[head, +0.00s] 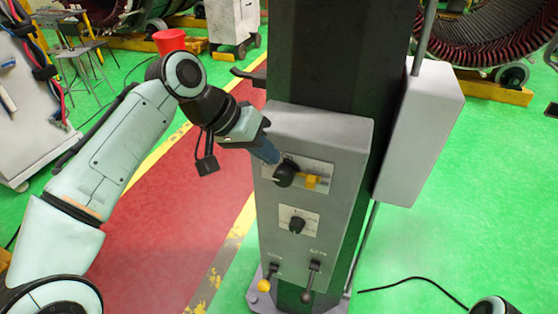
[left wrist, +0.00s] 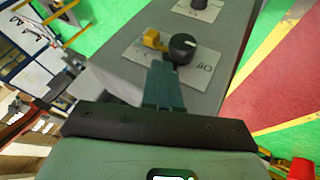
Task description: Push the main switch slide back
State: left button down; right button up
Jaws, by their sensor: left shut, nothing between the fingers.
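The grey control box (head: 330,135) stands on a dark column. Its top plate carries a black rotary knob (head: 284,175) and a small yellow slide (head: 314,182) to the knob's right, which I take to be the main switch slide. My left gripper (head: 274,158) is shut and empty, its tips at the upper left of the knob. In the left wrist view the closed fingers (left wrist: 163,68) point at the plate, close to the knob (left wrist: 182,48) and the yellow slide (left wrist: 153,40). I cannot tell whether they touch either. My right gripper is not in view.
A grey side box (head: 425,120) hangs right of the column. A cable (head: 415,282) lies on the green floor.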

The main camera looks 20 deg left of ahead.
aim_at(293, 173)
pick_arm(q)
jog(key=b+x, duration=0.1)
jog(key=x, duration=0.8)
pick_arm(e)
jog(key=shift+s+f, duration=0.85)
